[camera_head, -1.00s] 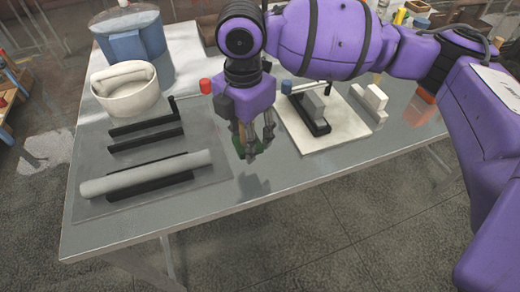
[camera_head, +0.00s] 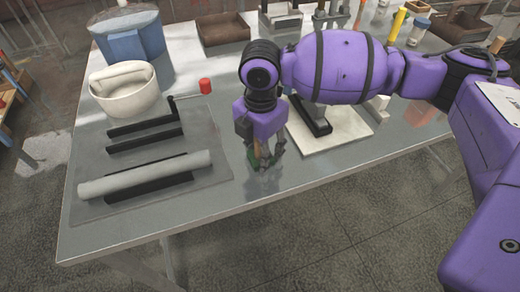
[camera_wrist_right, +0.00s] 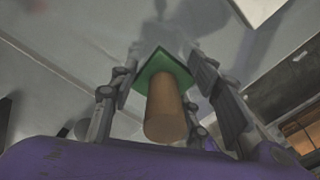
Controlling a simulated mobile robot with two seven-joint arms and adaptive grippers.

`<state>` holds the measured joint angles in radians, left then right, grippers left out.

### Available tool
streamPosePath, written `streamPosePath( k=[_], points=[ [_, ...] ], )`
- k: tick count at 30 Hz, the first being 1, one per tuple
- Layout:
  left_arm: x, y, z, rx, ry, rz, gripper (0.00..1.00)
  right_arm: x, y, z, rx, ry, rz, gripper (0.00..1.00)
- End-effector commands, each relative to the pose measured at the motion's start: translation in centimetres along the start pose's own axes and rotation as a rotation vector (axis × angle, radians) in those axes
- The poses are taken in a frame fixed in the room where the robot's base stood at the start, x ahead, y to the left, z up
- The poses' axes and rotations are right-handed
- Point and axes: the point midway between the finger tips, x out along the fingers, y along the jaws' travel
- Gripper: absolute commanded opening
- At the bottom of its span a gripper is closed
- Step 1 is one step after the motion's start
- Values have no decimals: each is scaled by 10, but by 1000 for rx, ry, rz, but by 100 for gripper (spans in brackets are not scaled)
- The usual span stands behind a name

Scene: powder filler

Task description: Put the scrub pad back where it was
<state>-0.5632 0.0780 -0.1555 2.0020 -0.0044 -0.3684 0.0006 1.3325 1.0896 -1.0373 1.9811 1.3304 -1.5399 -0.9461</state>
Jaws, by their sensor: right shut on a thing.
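The scrub pad is a green square with a brown round handle (camera_wrist_right: 165,108). In the head view a bit of its green (camera_head: 251,158) shows between the fingers of my right gripper (camera_head: 266,162). That gripper points down and is shut on the scrub pad, over the front part of the grey table, between the dark mat and the pale board. In the right wrist view the green pad (camera_wrist_right: 163,65) faces the table, and the fingers stand on both sides of the handle. I cannot tell whether the pad touches the table. My left gripper is not in view.
A dark mat (camera_head: 212,168) with black bars and a grey roller (camera_head: 145,174) lies left. A pale board (camera_head: 345,138) with a black device lies right. A white pot (camera_head: 125,98), blue vessel (camera_head: 130,45) and brown tray (camera_head: 223,33) stand behind. Bare table surrounds the gripper.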

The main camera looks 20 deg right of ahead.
Motion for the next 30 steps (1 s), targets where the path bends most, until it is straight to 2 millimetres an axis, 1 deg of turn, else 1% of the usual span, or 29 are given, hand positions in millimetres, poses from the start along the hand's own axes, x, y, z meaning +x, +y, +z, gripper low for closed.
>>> streamPosePath(
  k=[1,2,6,14,18,20,23,30],
  points=[
    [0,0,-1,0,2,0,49,1,0,0,0,0,0,11],
    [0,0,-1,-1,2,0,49,2,0,0,0,0,0,45],
    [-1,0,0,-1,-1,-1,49,2,0,0,0,0,0,63],
    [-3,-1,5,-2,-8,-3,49,2,0,0,0,0,-1,64],
    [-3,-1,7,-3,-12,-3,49,-4,0,0,1,0,-1,64],
    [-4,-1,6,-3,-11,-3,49,-12,0,0,1,-1,1,64],
    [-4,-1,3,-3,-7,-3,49,-31,1,0,0,-2,4,64],
    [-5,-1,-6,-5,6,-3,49,-84,1,0,1,-2,5,64]
  ],
)
